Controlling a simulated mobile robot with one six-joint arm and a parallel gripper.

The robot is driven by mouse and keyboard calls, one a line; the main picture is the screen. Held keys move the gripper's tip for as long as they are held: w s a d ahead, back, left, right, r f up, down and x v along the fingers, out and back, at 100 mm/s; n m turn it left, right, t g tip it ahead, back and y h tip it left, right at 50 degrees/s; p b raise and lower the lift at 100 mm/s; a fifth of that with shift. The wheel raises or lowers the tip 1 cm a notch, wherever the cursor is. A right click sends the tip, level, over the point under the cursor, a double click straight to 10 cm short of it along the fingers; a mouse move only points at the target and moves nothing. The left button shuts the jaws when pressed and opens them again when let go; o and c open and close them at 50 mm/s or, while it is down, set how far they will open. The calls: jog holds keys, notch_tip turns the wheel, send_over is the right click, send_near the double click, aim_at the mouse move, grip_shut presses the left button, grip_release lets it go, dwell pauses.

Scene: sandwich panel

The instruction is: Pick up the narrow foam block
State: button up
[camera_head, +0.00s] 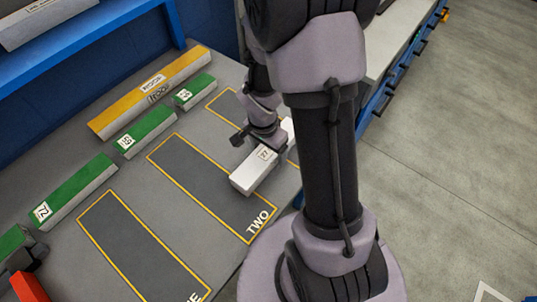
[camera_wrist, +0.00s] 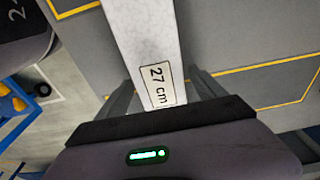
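A pale block labelled "27 cm" (camera_head: 257,172) is at my gripper (camera_head: 264,142), over the right edge of the outlined zone marked TWO. I take it for the narrow foam block. In the wrist view the block (camera_wrist: 148,40) runs up from between my gripper's two fingers (camera_wrist: 162,85). One finger is on each side of it, close to its sides. Whether the fingers press on it is not clear. Part of the block is hidden behind my arm in the head view. I cannot tell whether it touches the table.
The grey table (camera_head: 118,182) has yellow-outlined zones. Several green-topped blocks (camera_head: 145,130) line its back, with a long yellow-topped block (camera_head: 150,92) behind them. A red object (camera_head: 28,287) is at lower left. A blue shelf frame (camera_head: 85,48) stands behind. Floor is open at right.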

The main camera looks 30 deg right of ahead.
jog(key=c, duration=1.2)
